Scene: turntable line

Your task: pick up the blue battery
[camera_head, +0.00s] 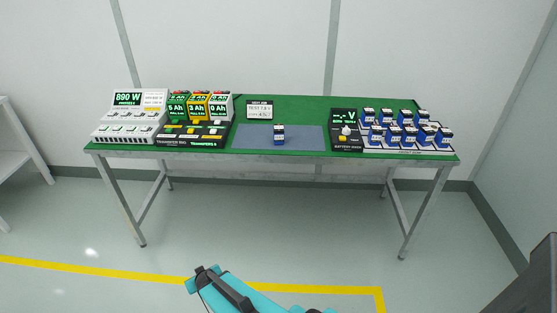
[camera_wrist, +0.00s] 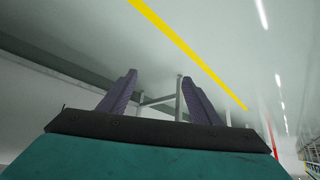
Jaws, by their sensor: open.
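A blue battery (camera_head: 279,136) with a white top stands alone on the grey-blue mat (camera_head: 305,139) at the middle of the green table. Several more blue batteries (camera_head: 387,137) of the same look stand in rows on a white tray (camera_head: 440,152) at the table's right. My gripper shows in the wrist view (camera_wrist: 160,95) with its two dark fingers spread apart and nothing between them. It is away from the table, and no battery shows in the wrist view. My teal arm shows at the bottom of the head view.
A black battery tester (camera_head: 346,143) stands between the mat and tray. A white 890 W unit (camera_head: 129,117) and a dock with green, yellow and red-topped packs (camera_head: 197,105) stand at left. A small sign (camera_head: 259,110) stands behind the mat. The floor before the table (camera_head: 270,220) is clear.

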